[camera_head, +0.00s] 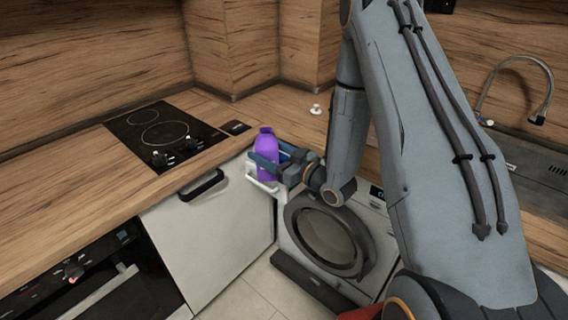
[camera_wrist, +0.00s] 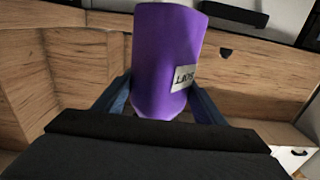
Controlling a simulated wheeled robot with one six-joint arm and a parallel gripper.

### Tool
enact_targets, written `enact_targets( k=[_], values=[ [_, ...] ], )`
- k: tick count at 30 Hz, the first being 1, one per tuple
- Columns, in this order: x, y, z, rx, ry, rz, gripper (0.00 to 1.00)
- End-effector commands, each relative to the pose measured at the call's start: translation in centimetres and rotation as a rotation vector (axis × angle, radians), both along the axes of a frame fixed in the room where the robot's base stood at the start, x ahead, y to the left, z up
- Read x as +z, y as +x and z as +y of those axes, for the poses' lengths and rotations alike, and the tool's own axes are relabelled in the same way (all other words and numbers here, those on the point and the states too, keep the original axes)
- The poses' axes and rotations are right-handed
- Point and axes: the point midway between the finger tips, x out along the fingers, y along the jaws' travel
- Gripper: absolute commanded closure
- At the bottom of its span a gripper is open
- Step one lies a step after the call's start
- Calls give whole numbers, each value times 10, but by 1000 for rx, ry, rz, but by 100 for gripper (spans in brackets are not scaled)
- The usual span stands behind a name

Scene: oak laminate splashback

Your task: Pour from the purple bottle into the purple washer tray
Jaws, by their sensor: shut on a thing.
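The purple bottle (camera_head: 266,144) stands roughly upright in the head view, in front of the counter edge and above the left side of the washer (camera_head: 335,235). My gripper (camera_head: 263,164) is shut around its lower part. In the wrist view the bottle (camera_wrist: 165,50) sits between the two blue fingers of my gripper (camera_wrist: 160,98), with a pale label (camera_wrist: 183,80) on its side. A white tray-like part (camera_head: 263,186) juts out just below the bottle at the washer's upper left.
A black hob (camera_head: 165,133) is set in the wooden counter at left, with a black-handled white cabinet (camera_head: 215,225) below. The washer's round door (camera_head: 325,238) is closed. A sink with a tap (camera_head: 540,100) is at right. A small white object (camera_head: 315,109) stands on the counter.

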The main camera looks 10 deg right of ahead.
Motion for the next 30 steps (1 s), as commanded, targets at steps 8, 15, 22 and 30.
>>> enact_targets(
  k=[8,15,22,30],
  values=[
    [4,1,-1,0,22,23,78],
    [8,4,-5,-2,85,102,78],
    [9,7,-8,-2,158,192,78],
    [10,11,-10,-1,243,298,78]
  ],
)
